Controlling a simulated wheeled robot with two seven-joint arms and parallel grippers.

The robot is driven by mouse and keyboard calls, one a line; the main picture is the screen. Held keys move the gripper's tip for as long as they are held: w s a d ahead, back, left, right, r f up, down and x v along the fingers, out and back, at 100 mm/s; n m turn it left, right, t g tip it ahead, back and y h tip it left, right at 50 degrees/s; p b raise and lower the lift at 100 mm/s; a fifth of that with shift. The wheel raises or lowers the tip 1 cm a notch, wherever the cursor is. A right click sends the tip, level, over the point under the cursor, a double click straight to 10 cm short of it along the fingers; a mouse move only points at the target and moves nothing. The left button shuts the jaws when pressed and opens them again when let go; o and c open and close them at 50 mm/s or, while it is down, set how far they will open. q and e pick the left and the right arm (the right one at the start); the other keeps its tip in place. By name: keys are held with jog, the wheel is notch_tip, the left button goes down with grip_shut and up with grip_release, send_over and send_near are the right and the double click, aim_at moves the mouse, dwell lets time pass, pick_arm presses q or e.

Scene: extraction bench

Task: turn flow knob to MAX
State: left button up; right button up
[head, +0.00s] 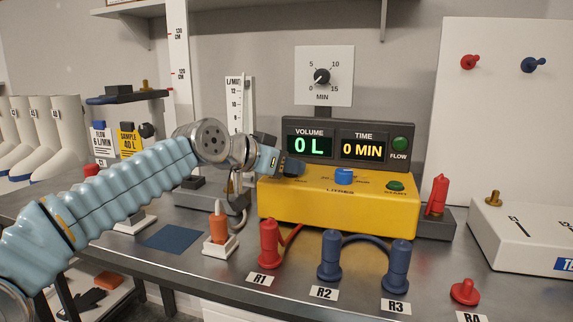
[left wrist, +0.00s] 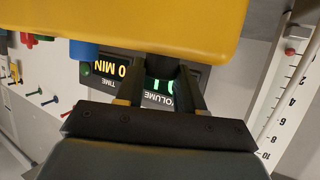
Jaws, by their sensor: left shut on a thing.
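The yellow pump box (head: 320,212) stands on the bench with a blue knob (head: 344,176) and a green START button (head: 396,186) on its sloped face. My left gripper (head: 293,168) is at the left part of that face, its dark fingers shut on a dark knob that they hide in the head view. In the left wrist view a dark piece of this knob (left wrist: 163,67) shows between the fingers, under the yellow box edge. Its pointer and any MAX mark are hidden. The display (head: 350,143) behind reads 0 L and 0 MIN. My right gripper is out of view.
Red R1 (head: 269,243), blue R2 (head: 330,256) and blue R3 (head: 396,262) plugs stand in front of the box. An orange-topped piece (head: 219,228) stands left of them. A minute dial (head: 322,77) is above the display. A red plug (head: 436,195) stands at the right.

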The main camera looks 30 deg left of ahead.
pick_arm(q)
jog(key=shift+h, duration=0.3)
jog(key=m+h, duration=0.2)
jog(key=shift+w+a+m+g+h, duration=0.1)
jog(key=shift+a+m+g+h, duration=0.05)
jog(key=shift+m+g+h, duration=0.2)
jog(key=shift+w+a+f+m+g+h, duration=0.1)
jog(key=shift+a+m+g+h, duration=0.15)
jog(key=shift+m+g+h, duration=0.7)
jog(key=shift+m+h, duration=0.3)
jog(key=shift+m, duration=0.2)
jog(key=shift+m+g+h, duration=0.3)
jog(key=shift+g, duration=0.1)
jog(key=o, duration=1)
jog(key=shift+o, duration=0.2)
